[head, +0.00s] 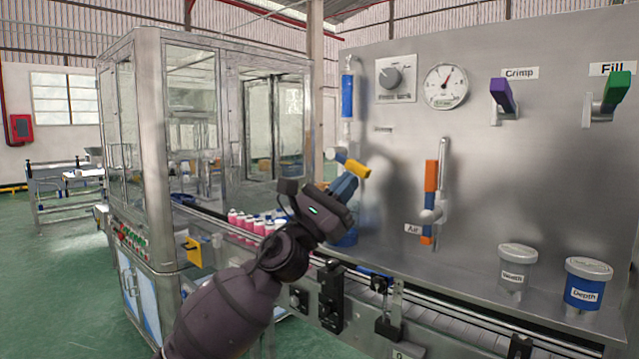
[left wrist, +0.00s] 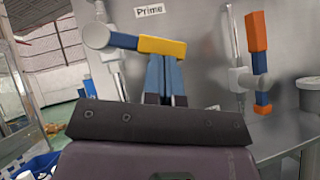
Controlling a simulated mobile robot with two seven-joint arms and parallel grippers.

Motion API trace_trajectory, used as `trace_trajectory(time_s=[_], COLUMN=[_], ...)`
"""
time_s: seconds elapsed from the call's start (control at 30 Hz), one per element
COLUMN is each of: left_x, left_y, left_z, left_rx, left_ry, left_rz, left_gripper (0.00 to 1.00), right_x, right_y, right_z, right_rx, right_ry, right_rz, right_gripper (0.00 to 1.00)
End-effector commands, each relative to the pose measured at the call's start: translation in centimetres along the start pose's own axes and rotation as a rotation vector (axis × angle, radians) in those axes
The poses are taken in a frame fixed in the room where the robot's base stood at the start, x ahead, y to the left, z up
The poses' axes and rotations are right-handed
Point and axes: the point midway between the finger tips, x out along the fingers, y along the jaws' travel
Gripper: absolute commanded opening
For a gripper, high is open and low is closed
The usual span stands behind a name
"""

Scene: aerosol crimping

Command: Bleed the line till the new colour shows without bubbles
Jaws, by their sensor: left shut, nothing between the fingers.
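The Prime valve has a yellow-ended lever (head: 356,168) on the steel panel; the lever (left wrist: 162,46) lies nearly level under the "Prime" label (left wrist: 149,11) in the left wrist view. My left gripper (head: 345,186) is shut and empty, its blue fingers (left wrist: 166,72) just below the yellow grip. I cannot tell whether they touch it. Above the lever stands an upright sight tube (head: 347,97) with blue in its middle and paler ends. Bubbles are too small to make out. My right gripper is out of view.
The orange-handled Air valve (head: 430,177) stands upright to the right. Purple Crimp (head: 502,95) and green Fill (head: 615,92) levers are higher up. Width (head: 517,268) and Depth (head: 587,284) knobs are low right. Pink cans (head: 250,223) stand on the conveyor behind my left arm.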

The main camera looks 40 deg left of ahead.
Motion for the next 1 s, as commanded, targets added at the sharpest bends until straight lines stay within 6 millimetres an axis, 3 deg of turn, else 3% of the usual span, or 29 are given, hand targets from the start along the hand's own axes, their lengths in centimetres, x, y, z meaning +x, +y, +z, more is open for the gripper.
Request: trace_trajectory(time_s=[0.03, 0.4, 0.7, 1.0], left_x=[0.5, 1.5, 1.8, 1.8], left_y=[0.0, -0.6, -0.7, -0.7], left_z=[0.7, 1.6, 1.8, 1.8], left_rx=[-0.031, -0.207, -0.266, -0.274], left_ry=[-0.005, -0.002, 0.000, 0.001], left_rz=[0.030, 0.206, 0.266, 0.274], left_gripper=[0.00, 0.00, 0.00, 0.00], right_x=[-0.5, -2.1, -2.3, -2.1], right_y=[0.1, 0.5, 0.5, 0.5], right_z=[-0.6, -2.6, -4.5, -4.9], right_rx=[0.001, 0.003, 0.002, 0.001], right_ry=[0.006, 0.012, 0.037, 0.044], right_rz=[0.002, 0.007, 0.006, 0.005], right_gripper=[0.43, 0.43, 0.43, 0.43])
